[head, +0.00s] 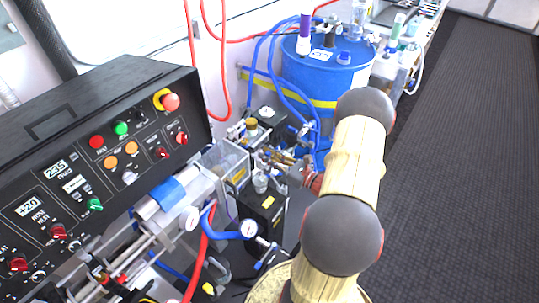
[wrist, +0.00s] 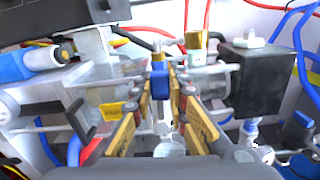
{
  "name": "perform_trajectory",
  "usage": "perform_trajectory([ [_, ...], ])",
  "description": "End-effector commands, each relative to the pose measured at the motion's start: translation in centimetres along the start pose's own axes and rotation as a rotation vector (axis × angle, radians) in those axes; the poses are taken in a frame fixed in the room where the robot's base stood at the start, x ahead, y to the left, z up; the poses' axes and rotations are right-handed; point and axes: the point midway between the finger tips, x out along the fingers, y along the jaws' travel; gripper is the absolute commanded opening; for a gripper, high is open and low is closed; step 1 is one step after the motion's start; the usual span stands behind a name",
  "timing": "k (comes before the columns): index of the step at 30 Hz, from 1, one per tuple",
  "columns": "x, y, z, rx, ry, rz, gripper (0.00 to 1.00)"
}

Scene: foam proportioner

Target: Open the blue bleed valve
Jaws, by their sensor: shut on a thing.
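The blue bleed valve (wrist: 160,84) shows as a small blue handle at the centre of the wrist view, on clear and metal fittings. My gripper (wrist: 161,92) has its two tan-padded fingers on either side of the blue handle, shut on it. In the head view my gripper (head: 283,163) reaches left from my arm into the cluster of fittings beside the black block. The blue handle cannot be made out there, hidden among the fingers and fittings.
A black control panel (head: 95,165) stands at the left. A blue drum (head: 322,80) with blue hoses is behind my gripper. A pressure gauge (head: 249,229) and a black block (head: 262,212) are close by. Dark floor (head: 460,140) at the right is clear.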

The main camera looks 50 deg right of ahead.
Motion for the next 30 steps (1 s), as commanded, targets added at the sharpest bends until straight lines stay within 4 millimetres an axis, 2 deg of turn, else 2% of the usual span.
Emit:
perform_trajectory([
  [9,-0.07,0.71,-0.37,-0.094,0.005,0.000,0.00],
  [24,-0.08,0.83,-0.43,-0.109,0.006,0.000,0.00],
  [25,-0.08,0.83,-0.42,-0.109,0.006,0.000,0.17],
  [30,-0.05,0.78,-0.30,-0.109,0.004,0.000,0.27],
])
